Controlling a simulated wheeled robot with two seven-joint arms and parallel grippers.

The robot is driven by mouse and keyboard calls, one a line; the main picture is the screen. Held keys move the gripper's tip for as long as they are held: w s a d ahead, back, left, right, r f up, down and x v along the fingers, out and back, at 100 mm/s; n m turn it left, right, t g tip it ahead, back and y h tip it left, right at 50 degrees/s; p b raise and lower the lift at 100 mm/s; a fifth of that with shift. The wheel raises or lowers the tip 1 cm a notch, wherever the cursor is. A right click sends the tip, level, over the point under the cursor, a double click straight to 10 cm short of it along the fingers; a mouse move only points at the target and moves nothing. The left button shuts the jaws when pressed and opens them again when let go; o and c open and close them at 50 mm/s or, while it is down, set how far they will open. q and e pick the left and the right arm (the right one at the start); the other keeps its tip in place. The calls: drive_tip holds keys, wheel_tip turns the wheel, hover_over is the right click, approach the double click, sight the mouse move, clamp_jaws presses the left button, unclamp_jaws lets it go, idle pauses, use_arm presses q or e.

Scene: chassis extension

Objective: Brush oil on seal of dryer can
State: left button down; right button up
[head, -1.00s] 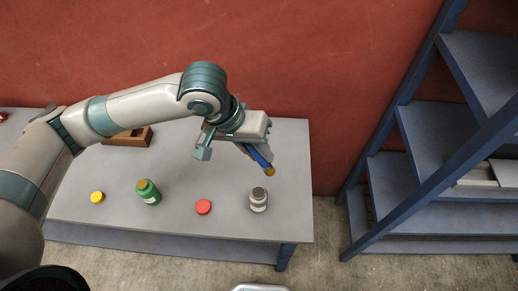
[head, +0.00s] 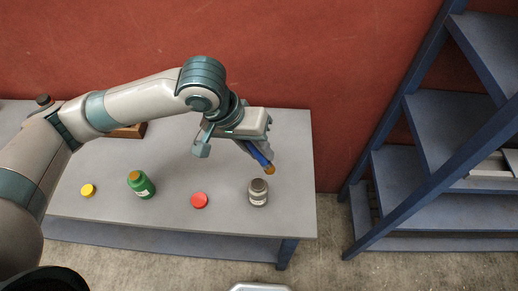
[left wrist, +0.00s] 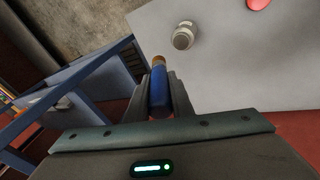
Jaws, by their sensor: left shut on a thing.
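My left gripper (head: 252,146) is shut on a blue-handled brush (head: 259,156) with an orange-brown tip. In the head view the tip is just above and slightly right of a grey-white can (head: 258,192) with a dark top, which stands upright on the table. The left wrist view shows the brush (left wrist: 159,88) between the fingers (left wrist: 160,95), its tip apart from the can (left wrist: 184,36) in the picture. A green bottle (head: 141,184) with an orange-brown top stands open or capped, I cannot tell. A red lid (head: 200,200) and a yellow lid (head: 88,190) lie on the table.
The grey table (head: 225,220) has free room between these objects. A brown wooden box (head: 128,132) sits behind my left arm. A blue shelf rack (head: 420,150) stands to the right, across a gap from the table.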

idle(0.4)
use_arm(q)
drive_tip(key=shift+w+a+f, duration=0.1)
drive_tip(key=shift+a+f, duration=0.05)
drive_tip(key=shift+a, duration=0.05)
drive_tip(key=w+a+n+b, duration=0.1)
drive_tip(key=w+a+b, duration=0.1)
drive_tip(key=a, duration=0.6)
drive_tip(key=w+a+r+n+b, duration=0.1)
drive_tip(key=a+b, duration=0.3)
drive_tip(key=a, duration=0.5)
drive_tip(key=shift+w+a+r+t+b, duration=0.2)
drive_tip(key=shift+w+t+b, duration=0.2)
drive_tip(key=shift+w, duration=0.5)
